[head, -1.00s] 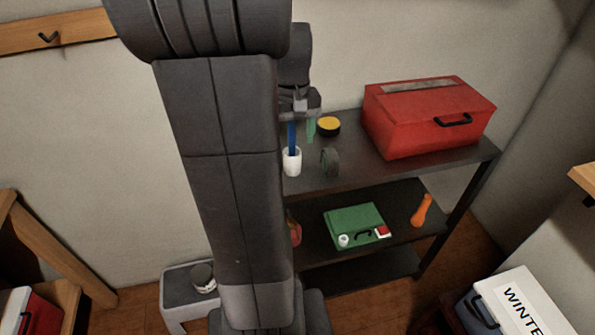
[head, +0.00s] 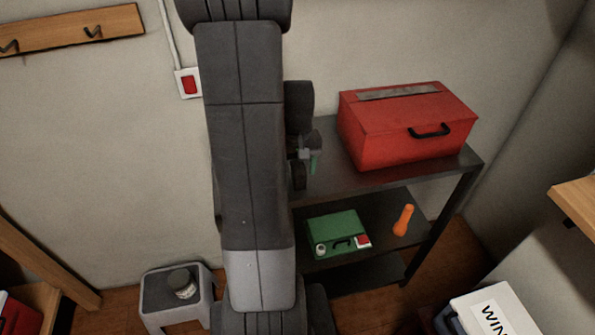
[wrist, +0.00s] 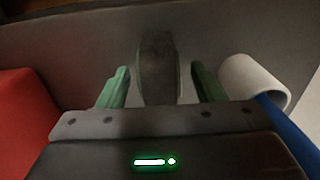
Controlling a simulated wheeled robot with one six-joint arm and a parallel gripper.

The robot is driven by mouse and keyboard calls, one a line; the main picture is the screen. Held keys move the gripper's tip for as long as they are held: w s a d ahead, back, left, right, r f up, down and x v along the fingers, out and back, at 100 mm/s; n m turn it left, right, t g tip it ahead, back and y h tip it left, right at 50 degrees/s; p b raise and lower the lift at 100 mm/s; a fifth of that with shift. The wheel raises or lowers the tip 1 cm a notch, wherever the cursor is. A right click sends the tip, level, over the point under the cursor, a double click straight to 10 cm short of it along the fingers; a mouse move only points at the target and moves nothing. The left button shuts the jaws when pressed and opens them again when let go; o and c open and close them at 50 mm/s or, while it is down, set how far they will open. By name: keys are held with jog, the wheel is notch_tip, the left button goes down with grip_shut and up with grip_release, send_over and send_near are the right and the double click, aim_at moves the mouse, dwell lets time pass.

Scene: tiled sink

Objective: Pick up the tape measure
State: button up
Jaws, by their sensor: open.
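A dark, rounded, upright object, which I take to be the tape measure (wrist: 158,68), stands on the grey shelf top. In the wrist view it lies between the two green fingers of my gripper (wrist: 160,72), with gaps on both sides. My gripper is open and not closed on it. In the head view my gripper (head: 312,160) is just above the shelf top, and the dark object (head: 299,177) shows beneath it, partly covered.
A white cup (wrist: 250,78) holding a blue item stands close right of my gripper in the wrist view. A red toolbox (head: 405,130) is on the shelf top (head: 350,184). A green case (head: 335,228) and orange flashlight (head: 403,220) lie below.

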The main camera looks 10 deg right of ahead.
jog(key=shift+f, duration=0.9)
jog(key=c, duration=1.2)
